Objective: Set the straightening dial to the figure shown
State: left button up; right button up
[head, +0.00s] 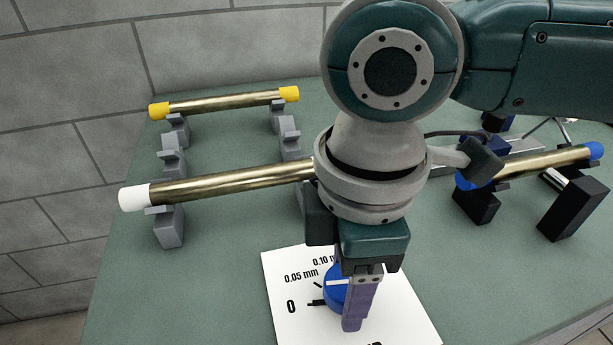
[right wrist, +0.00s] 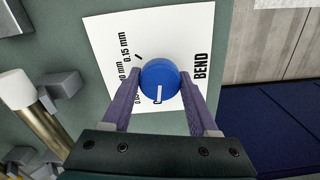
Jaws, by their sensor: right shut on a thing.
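The blue straightening dial (head: 332,277) sits on a white card (head: 405,312) printed with 0, 0.05 mm and 0.10 mm. The right wrist view shows the dial (right wrist: 160,74) with 0.15 mm and the word BEND on the card (right wrist: 100,35). My right gripper (head: 352,322) is shut on the dial, with a purple finger on each side. A white line on the dial points toward the low end of the scale, around 0 and 0.05 mm; I cannot tell the exact mark. The gripper hides part of the card in the head view. My left gripper is out of view.
A brass tube with a white end (head: 131,197) and one with yellow ends (head: 228,101) lie on grey supports. A blue-ended tube (head: 549,162) rests on black blocks at right. Green bench (head: 180,290) is clear at front left.

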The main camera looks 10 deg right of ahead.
jog(key=shift+c, duration=0.6)
jog(key=shift+r+p, duration=0.15)
jog(key=shift+p, duration=0.25)
jog(key=m+p, duration=0.3)
jog(key=p, duration=0.1)
jog(key=shift+r+m, duration=0.15)
jog(key=shift+m, duration=0.15)
jog(key=shift+m+p, duration=1.1)
jog(key=shift+p, duration=0.15)
jog(key=shift+f+m+p, duration=0.2)
jog(key=shift+m+p, duration=0.6)
jog(key=shift+m, duration=0.2)
jog(key=o, duration=1.4)
jog(key=shift+f, duration=0.1)
jog(key=shift+c, duration=0.2)
